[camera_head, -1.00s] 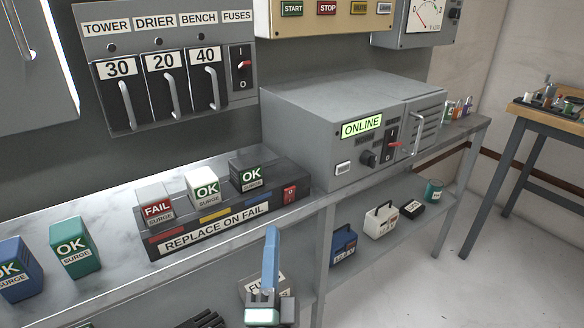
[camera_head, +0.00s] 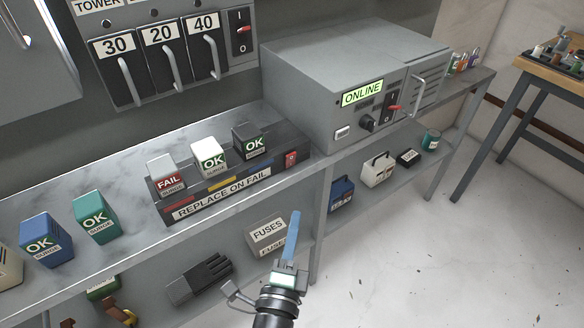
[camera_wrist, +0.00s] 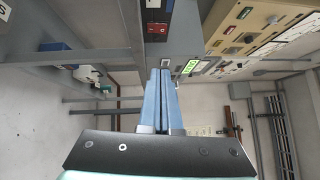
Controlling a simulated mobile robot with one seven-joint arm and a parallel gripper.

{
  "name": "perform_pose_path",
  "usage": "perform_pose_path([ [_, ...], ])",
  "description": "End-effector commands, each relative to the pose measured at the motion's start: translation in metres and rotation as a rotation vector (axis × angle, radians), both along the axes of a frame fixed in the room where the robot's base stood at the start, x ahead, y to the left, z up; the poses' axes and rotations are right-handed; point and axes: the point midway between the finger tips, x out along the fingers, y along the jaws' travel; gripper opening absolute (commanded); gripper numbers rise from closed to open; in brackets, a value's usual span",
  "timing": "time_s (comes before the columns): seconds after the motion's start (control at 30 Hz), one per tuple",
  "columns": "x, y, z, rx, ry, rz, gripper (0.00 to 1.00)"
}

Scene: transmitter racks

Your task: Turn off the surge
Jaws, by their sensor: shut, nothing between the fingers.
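The black surge base labelled "REPLACE ON FAIL" (camera_head: 228,200) lies on the upper shelf. In the wrist view, the shut fingers (camera_wrist: 160,73) point towards a dark unit with red parts (camera_wrist: 152,30).
A grey "ONLINE" cabinet (camera_head: 345,85) stands right of the base. Blue (camera_head: 45,240) and teal (camera_head: 96,216) "OK" blocks stand to its left. A "FUSES" box (camera_head: 267,235) and a black glove (camera_head: 200,278) lie on the lower shelf. The floor at right is clear.

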Motion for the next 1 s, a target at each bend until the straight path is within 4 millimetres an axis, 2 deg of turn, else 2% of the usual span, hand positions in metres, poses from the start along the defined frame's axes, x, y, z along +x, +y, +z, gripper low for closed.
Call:
perform_pose_path([
  [0.17,0.014,-0.002,0.002,0.0,-0.002,0.0,0.0],
  [0.67,0.101,-0.017,0.009,-0.001,-0.004,-0.001,0.0],
  [0.8,0.118,-0.002,0.012,-0.001,-0.002,0.002,0.0],
  [1.0,0.129,0.006,0.013,-0.001,-0.001,0.001,0.0],
])
